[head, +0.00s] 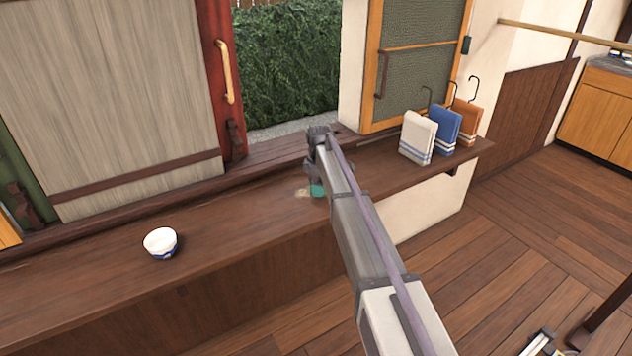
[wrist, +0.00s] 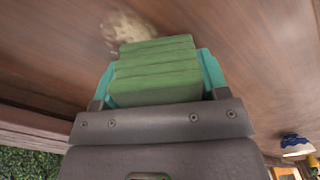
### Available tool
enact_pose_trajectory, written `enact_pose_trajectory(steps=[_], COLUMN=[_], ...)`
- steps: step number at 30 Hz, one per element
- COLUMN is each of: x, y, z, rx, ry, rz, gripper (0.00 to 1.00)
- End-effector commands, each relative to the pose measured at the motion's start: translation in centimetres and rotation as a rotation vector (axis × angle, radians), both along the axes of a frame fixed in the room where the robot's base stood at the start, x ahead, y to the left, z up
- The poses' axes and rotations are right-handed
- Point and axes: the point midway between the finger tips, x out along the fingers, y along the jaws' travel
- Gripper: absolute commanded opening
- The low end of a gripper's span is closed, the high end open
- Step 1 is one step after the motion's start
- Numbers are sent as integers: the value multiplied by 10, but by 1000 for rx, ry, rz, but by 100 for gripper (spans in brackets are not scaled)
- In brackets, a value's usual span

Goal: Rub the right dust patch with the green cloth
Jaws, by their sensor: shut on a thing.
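My gripper (head: 317,189) is low over the wooden ledge (head: 230,207), under the end of my arm. In the wrist view my gripper (wrist: 158,85) is shut on the folded green cloth (wrist: 155,70), which sits between its teal fingers. A pale dust patch (head: 302,192) lies on the ledge just left of the gripper in the head view. In the wrist view the dust patch (wrist: 124,30) shows just beyond the cloth's far edge. I cannot tell whether the cloth touches the ledge. My arm hides part of the ledge, and no second patch is visible.
A white and blue bowl (head: 160,242) stands on the ledge to the left. White, blue and orange towels (head: 445,129) with hooks stand at the ledge's right end. A red-framed sliding door (head: 222,80) rises behind.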

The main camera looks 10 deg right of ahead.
Motion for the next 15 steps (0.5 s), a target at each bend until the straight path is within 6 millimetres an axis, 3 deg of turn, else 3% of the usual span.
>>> enact_pose_trajectory(steps=[4,11,15], x=[-18,-21,-26], y=[-8,-7,4], z=[0,0,-1], rx=[-1,-1,0], ry=[1,1,1], rz=[-2,0,2], gripper=[49,49,49])
